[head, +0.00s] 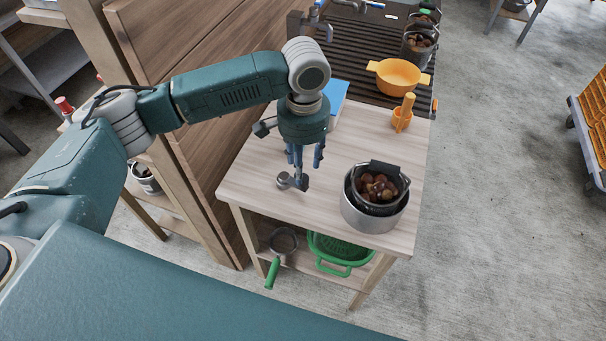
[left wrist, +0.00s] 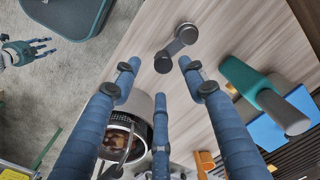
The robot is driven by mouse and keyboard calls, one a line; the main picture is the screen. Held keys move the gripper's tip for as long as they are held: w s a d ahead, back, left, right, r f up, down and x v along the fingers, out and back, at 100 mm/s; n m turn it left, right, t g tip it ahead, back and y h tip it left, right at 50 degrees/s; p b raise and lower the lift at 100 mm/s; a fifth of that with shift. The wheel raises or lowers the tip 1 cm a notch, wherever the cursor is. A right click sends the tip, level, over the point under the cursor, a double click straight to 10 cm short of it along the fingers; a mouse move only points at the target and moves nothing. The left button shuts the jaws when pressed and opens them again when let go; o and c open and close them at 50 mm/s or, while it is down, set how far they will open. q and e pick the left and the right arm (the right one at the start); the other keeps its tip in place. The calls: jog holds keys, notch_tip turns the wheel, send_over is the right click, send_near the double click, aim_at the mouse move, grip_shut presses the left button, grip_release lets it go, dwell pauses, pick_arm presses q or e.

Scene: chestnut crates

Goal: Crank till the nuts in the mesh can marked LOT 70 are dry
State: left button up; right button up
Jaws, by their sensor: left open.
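A small grey crank (head: 293,182) with a round knob stands on the wooden table; it also shows in the left wrist view (left wrist: 176,48). My left gripper (head: 304,165) is above it, fingers pointing down, open and empty. To its right a dark mesh can (head: 377,167) holding brown nuts (head: 376,187) sits inside a steel pot (head: 368,217). The pot shows partly behind a finger in the left wrist view (left wrist: 143,104). I cannot read any lot mark on the can. My right gripper (left wrist: 38,50) shows small at the left wrist view's edge, fingers apart, away from the table.
An orange pot (head: 397,78) and more dark cans with nuts (head: 418,45) stand on the ribbed surface behind. An orange holder (head: 402,118) and a blue sheet (head: 336,98) are on the table. A green basket (head: 340,250) and a green-handled sieve (head: 275,265) are below.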

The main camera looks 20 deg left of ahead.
aim_at(293, 178)
pick_arm(q)
jog(key=f, duration=0.3)
jog(key=shift+w+a+f, duration=0.1)
jog(key=shift+w+f, duration=0.1)
jog(key=shift+f, duration=0.15)
notch_tip(293, 178, down, 4)
jog(key=shift+w+r+p, duration=0.1)
jog(key=shift+r+p, duration=0.05)
jog(key=shift+p, duration=0.25)
jog(key=shift+c, duration=1.3)
jog(key=c, duration=0.4)
grip_shut()
pick_arm(e)
jog(key=shift+w+r, duration=0.15)
jog(key=shift+r, duration=0.35)
